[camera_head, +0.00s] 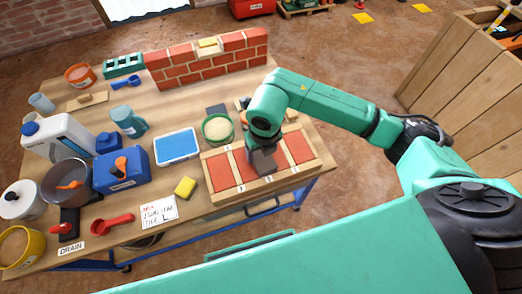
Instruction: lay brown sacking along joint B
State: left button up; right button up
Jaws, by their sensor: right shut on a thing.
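My right gripper (263,150) points down over a wooden frame (228,196) with several red panels (291,147), near the front right of the workbench. It is shut on a small grey-brown piece (263,162), mostly hidden by the gripper; I cannot tell whether this is sacking or whether it touches the panels. Small marks show on the frame's light strips, but I cannot read a letter B. My left gripper is not in view.
A red brick wall (232,60) stands at the bench's back. A green round bowl (217,130), blue tray (177,146), yellow sponge (185,186) and note card (159,211) lie left of the frame. Pots and containers crowd the left. A wooden crate (455,70) stands at right.

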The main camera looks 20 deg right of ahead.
jog(key=o, duration=1.2)
jog(key=r, duration=0.4)
jog(key=s+r, duration=0.1)
jog(key=r, duration=0.9)
jog(key=shift+s+d+r+p, duration=0.15)
jog(key=shift+s+r+p, duration=0.05)
jog(key=shift+s+p, duration=0.2)
jog(key=shift+f, duration=0.1)
